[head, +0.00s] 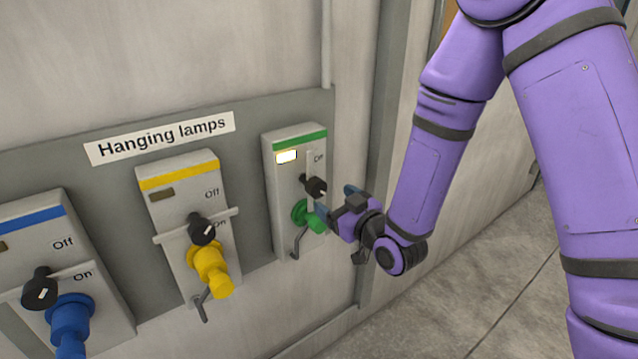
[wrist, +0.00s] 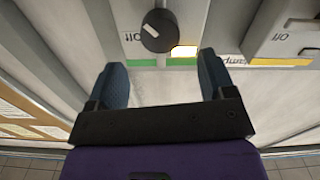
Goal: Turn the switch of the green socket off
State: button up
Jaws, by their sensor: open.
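The green socket (head: 286,208) is the rightmost box on the wall panel, with a green stripe and a lit lamp window. Its black switch knob (head: 316,187) sits below the "Off" label, above the green plug (head: 305,217). The knob also shows in the wrist view (wrist: 158,30), with a white pointer mark; its exact setting is hard to read. My gripper (head: 333,205) is just right of the socket in the head view. In the wrist view my gripper (wrist: 163,72) is open and empty, the knob just beyond and between its two fingertips. Contact is not visible.
The yellow socket (head: 183,220) and blue socket (head: 85,255) stand to the left, with protruding knobs and plugs. The label "Hanging lamps" (head: 160,138) is above them. A wall post (head: 381,150) stands right of the panel. Open floor (head: 480,290) lies at lower right.

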aim_at(319, 189)
jog(key=x, duration=0.9)
jog(key=shift+w+a, duration=0.1)
jog(key=c, duration=1.3)
